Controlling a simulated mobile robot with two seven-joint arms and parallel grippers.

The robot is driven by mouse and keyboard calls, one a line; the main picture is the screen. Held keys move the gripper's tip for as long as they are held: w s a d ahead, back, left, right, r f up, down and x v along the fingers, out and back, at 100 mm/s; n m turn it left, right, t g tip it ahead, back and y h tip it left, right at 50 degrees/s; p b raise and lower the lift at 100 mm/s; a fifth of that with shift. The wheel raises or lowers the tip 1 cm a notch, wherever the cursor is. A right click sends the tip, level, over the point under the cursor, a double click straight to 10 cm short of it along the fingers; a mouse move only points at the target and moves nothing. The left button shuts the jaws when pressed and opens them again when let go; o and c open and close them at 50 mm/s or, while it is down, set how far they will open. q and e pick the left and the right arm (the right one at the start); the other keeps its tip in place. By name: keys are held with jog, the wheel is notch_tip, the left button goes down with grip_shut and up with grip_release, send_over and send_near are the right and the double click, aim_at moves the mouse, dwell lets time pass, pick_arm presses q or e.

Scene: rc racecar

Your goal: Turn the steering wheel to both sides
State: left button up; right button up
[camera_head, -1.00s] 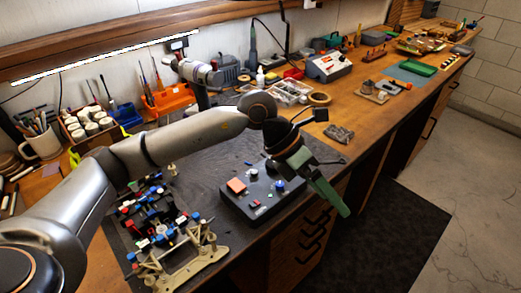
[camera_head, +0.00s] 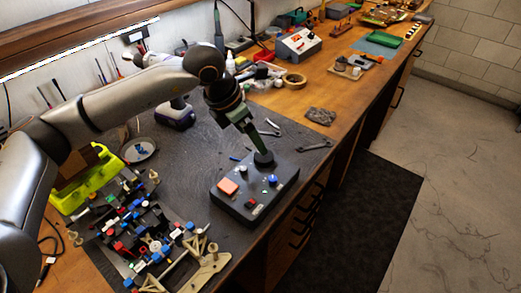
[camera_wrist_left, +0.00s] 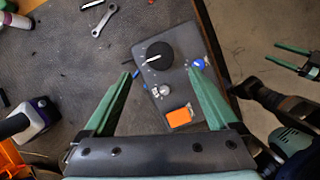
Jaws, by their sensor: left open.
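A black control box (camera_head: 232,205) lies on the dark mat, and it also shows in the wrist view (camera_wrist_left: 183,92). It has a round black knob (camera_head: 264,160) with a white pointer line, probably the steering wheel, which shows whole in the wrist view (camera_wrist_left: 154,53). My left gripper (camera_head: 262,149) points down above the knob. In the wrist view its green fingers (camera_wrist_left: 159,72) are open, one toward each side of the knob, with nothing between them held. My right gripper (camera_wrist_left: 275,53) is open and empty at the upper right, beyond the bench edge.
The box also carries an orange button (camera_head: 228,187) and a blue knob (camera_head: 272,180). The car chassis (camera_head: 160,245) with small coloured parts lies left of the box. Wrenches (camera_head: 314,146) lie behind it. The bench's front edge is close by.

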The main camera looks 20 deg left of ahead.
aim_at(261, 156)
pick_arm(q)
jog(key=p+x, duration=0.1)
jog(key=x, duration=0.7)
jog(key=shift+w+f, duration=0.15)
jog(key=shift+f, duration=0.05)
jog(key=c, duration=1.4)
